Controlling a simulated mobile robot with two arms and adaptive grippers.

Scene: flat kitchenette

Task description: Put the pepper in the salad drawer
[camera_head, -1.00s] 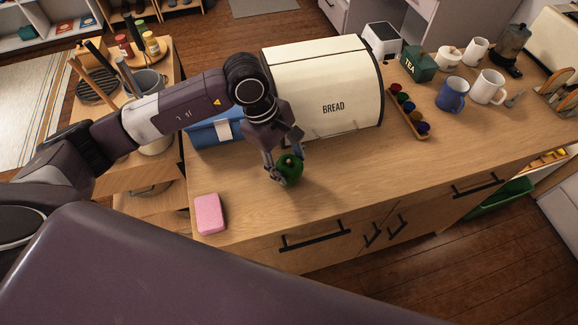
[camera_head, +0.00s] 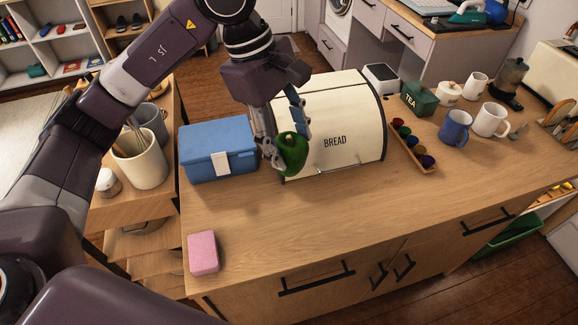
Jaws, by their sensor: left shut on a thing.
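The green pepper (camera_head: 293,154) is held by my left gripper (camera_head: 284,145), which is shut on it. The gripper holds it above the wooden counter, in front of the left end of the cream bread box. My right gripper is not in view. I see no clear salad drawer. A green bin (camera_head: 510,235) shows low at the right, in an opening under the counter's right end; I cannot tell if it is the salad drawer.
A cream bread box (camera_head: 350,120) and a blue box (camera_head: 217,150) stand on the counter (camera_head: 270,225). A pink sponge (camera_head: 203,252) lies at the front left. Mugs (camera_head: 456,127), a tea tin (camera_head: 419,99) and a rack of coloured pods (camera_head: 413,147) stand right. The middle front is clear.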

